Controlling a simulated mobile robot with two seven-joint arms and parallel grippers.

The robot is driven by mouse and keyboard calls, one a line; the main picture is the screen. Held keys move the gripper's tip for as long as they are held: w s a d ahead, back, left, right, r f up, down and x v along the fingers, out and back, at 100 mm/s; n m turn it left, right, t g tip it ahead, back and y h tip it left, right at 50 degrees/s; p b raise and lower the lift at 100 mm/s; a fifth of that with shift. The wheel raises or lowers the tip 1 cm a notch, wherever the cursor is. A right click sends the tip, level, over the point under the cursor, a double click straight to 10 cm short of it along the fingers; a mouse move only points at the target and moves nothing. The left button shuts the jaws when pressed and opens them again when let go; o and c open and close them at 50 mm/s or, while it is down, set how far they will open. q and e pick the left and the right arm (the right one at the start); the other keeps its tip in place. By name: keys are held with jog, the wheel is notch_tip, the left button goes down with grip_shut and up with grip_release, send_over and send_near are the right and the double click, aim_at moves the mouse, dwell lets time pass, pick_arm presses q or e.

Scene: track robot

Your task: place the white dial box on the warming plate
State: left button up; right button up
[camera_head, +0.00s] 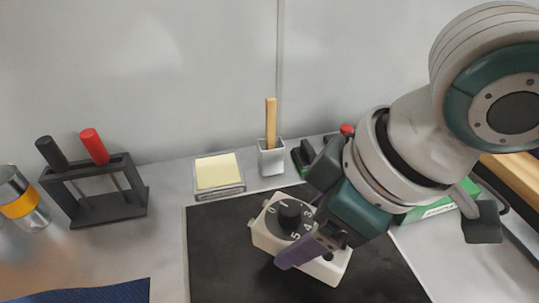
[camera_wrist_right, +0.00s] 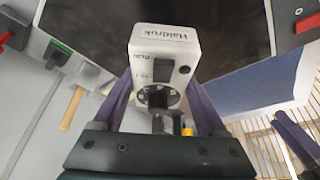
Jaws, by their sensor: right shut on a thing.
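The white dial box (camera_head: 274,236) has a black dial with numbers and is held tilted in the head view. It also shows in the wrist view (camera_wrist_right: 165,50), with printed lettering on its end. My right gripper (camera_head: 312,242) is shut on it, with purple fingers on either side. The box is over a flat black plate (camera_head: 222,262), which may be the warming plate. I cannot tell how large the gap below the box is. A purple piece (camera_wrist_right: 296,136) at the right of the wrist view looks like a finger of my left gripper; its state is unclear.
Along the back stand a black rack (camera_head: 105,206) with red and black handles, a yellow note pad (camera_head: 217,172) and a grey cup (camera_head: 271,158) with a wooden handle. A yellow-banded cylinder (camera_head: 20,204) is far left. A blue cloth (camera_head: 95,292) lies front left.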

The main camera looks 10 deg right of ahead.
jog(key=shift+f+b, duration=0.65)
jog(key=shift+f, duration=1.8)
jog(key=shift+f, duration=0.1)
jog(key=o, duration=1.6)
jog(key=shift+c, duration=0.2)
